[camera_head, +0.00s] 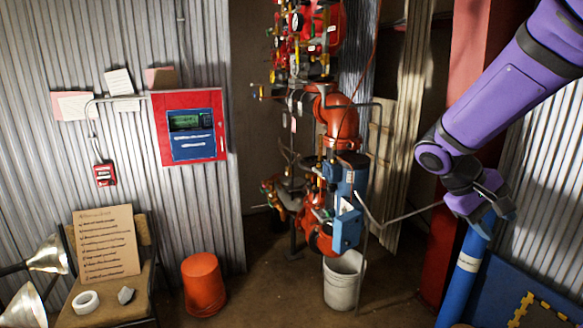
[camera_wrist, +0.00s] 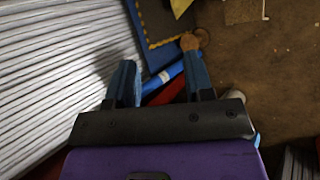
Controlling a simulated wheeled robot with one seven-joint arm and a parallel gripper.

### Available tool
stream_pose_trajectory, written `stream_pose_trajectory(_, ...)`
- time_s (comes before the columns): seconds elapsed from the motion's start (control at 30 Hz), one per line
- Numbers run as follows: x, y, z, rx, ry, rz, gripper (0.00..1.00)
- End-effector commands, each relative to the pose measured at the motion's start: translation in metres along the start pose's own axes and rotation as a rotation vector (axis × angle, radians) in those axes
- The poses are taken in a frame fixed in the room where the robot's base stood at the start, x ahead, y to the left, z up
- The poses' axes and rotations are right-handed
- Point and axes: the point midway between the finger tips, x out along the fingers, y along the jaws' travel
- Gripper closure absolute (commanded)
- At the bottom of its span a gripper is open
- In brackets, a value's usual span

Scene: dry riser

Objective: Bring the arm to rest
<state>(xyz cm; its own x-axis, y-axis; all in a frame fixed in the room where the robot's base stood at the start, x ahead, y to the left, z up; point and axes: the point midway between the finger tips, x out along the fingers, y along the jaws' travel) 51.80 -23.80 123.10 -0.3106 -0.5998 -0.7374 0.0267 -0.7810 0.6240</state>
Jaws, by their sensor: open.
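My purple arm reaches in from the upper right in the head view. My gripper (camera_head: 492,222) points down at the right side of the room, just above the top of a blue cylinder (camera_head: 464,268). In the wrist view my gripper (camera_wrist: 160,72) has its two fingers wide apart, with nothing held between them. The blue cylinder (camera_wrist: 164,76) shows beyond and between the fingers. I cannot tell how far below them it is.
The red-orange riser pipes and valves (camera_head: 335,120) stand left of my arm, with a thin rod reaching toward my gripper. A red column (camera_head: 440,250) is close by. A white bucket (camera_head: 343,280), an orange bucket (camera_head: 204,285) and a chair (camera_head: 147,262) stand on the floor.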

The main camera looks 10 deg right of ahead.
Motion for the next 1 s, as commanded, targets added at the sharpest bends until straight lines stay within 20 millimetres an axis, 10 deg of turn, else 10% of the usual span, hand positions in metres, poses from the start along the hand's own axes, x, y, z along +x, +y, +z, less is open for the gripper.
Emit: stream_pose_trajectory(1.0,-0.136,-0.081,0.134,0.078,0.752,-0.688,0.52)
